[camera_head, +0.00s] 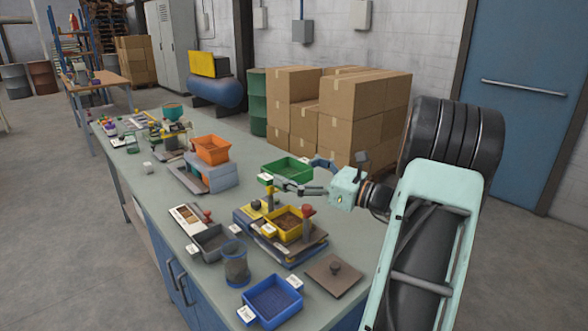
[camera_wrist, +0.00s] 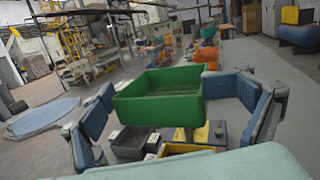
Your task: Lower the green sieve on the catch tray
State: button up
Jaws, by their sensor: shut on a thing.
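The green sieve (camera_head: 287,168), an open rectangular box, is held level by my gripper (camera_head: 297,180), with its body apart from the things below. In the wrist view the green sieve (camera_wrist: 160,108) sits between the blue finger pads of my gripper (camera_wrist: 170,118); the exact contact is hidden. No tray is marked as the catch tray, so I cannot tell which it is. Candidates are a yellow tray with brown grain (camera_head: 284,222) on a blue-based stand, a grey tray (camera_head: 212,242) and a blue tray (camera_head: 272,301).
A clear jar (camera_head: 236,268) stands between the grey and blue trays. A square plate with a knob (camera_head: 334,277) lies at right. An orange bin (camera_head: 211,149) sits farther back. Stacked cartons (camera_head: 353,115) stand behind the bench.

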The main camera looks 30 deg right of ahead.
notch_tip(320, 180, down, 8)
jog(key=b, duration=0.6)
jog(key=shift+b, duration=0.3)
jog(key=shift+f+b, duration=0.55)
jog(key=shift+f, duration=0.7)
jog(key=shift+p, duration=0.3)
jog(key=shift+f, duration=0.65)
dwell(0.6)
jog(key=o, duration=1.9)
